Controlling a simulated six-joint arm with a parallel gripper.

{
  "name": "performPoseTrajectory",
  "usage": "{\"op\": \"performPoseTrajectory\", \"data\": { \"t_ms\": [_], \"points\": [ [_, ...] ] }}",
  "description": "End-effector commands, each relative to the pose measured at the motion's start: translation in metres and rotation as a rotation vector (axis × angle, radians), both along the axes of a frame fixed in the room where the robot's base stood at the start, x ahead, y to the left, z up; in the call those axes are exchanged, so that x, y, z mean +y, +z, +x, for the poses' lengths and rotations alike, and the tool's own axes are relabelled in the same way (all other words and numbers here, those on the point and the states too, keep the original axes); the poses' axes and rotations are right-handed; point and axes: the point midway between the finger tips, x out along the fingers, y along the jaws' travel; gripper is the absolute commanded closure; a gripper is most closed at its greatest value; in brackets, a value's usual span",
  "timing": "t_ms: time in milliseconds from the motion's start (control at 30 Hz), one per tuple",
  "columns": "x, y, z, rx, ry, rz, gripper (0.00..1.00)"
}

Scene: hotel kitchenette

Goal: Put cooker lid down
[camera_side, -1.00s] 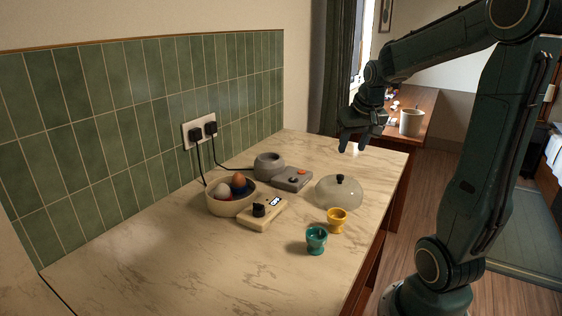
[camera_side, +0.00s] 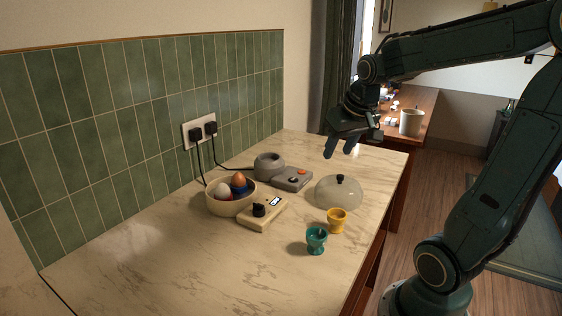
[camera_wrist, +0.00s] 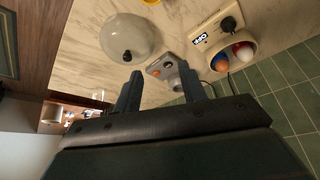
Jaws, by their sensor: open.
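The cooker lid (camera_side: 339,193) is a pale see-through dome with a dark knob. It lies on the counter, right of the grey cooker base (camera_side: 292,179); it also shows in the wrist view (camera_wrist: 126,36). My gripper (camera_side: 342,150) is open and empty, in the air above the far part of the counter, behind the lid and apart from it. In the wrist view its two fingers (camera_wrist: 160,88) stand spread, with the grey base between and beyond them.
A bowl (camera_side: 231,204) holding several eggs and a cream control box (camera_side: 263,214) marked OFF stand left of the lid. A yellow egg cup (camera_side: 337,221) and a teal egg cup (camera_side: 316,240) stand in front of it. Black cords run to a wall socket (camera_side: 199,130). The near counter is clear.

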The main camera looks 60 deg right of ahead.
Motion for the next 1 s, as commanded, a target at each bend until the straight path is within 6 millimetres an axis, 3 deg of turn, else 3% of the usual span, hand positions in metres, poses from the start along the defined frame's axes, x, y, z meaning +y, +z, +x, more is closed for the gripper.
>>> {"op": "performPoseTrajectory", "data": {
  "t_ms": [33, 200, 500, 700, 1000],
  "points": [
    [0.020, 0.004, -0.002, -0.009, 0.054, -0.006, 0.59],
    [0.076, 0.010, -0.017, -0.027, 0.213, -0.013, 0.59],
    [0.146, 0.007, -0.060, -0.060, 0.470, -0.021, 0.59],
    [0.164, 0.003, -0.077, -0.070, 0.556, -0.020, 0.59],
    [0.166, 0.002, -0.080, -0.070, 0.569, -0.020, 0.59]
  ]
}}
